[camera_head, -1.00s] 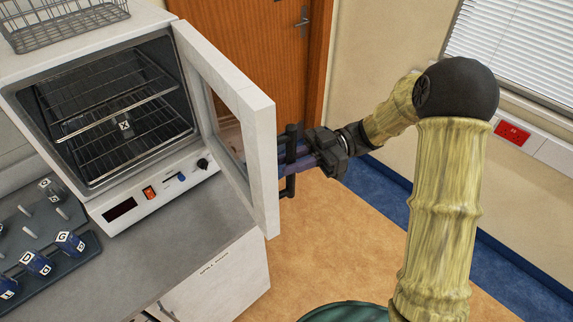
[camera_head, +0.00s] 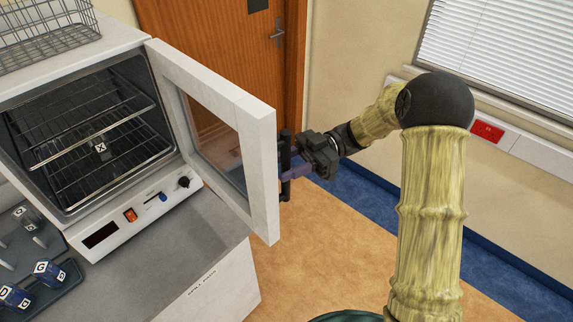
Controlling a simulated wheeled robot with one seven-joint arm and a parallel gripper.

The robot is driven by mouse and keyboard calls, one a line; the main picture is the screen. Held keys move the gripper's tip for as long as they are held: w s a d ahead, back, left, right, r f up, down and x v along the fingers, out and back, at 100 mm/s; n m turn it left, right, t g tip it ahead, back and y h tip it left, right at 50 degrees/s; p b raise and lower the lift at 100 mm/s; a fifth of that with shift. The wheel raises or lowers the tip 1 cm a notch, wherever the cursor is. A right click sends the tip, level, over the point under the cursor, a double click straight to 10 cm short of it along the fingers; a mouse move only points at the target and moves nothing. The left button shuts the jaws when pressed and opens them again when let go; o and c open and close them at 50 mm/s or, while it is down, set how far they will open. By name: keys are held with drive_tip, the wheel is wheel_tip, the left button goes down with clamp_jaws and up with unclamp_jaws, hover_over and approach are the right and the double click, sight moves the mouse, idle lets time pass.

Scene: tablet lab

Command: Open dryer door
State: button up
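The dryer (camera_head: 131,222) is a white cabinet on the grey counter at the left. Its door (camera_head: 262,165), a white frame with a glass pane, is hinged on the cabinet's right side and stands wide open. The inside shows wire shelves and a tag marked X. A black vertical bar handle (camera_head: 285,188) is on the door's outer face near its free edge. My gripper (camera_head: 290,172) is at this handle, its blue fingers on either side of the bar and seemingly closed on it. The fingertips are partly hidden by the door edge.
A wire basket (camera_head: 45,35) sits on top of the dryer. A dark rack (camera_head: 60,290) with marked blue vials stands on the counter (camera_head: 180,262) at the lower left. A wooden room door (camera_head: 215,40) is behind. The floor (camera_head: 330,245) right of the counter is clear.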

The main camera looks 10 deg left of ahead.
drive_tip(key=shift+d, duration=0.15)
drive_tip(key=b+v, duration=0.3)
drive_tip(key=v, duration=1.4)
drive_tip(key=shift+w, duration=0.15)
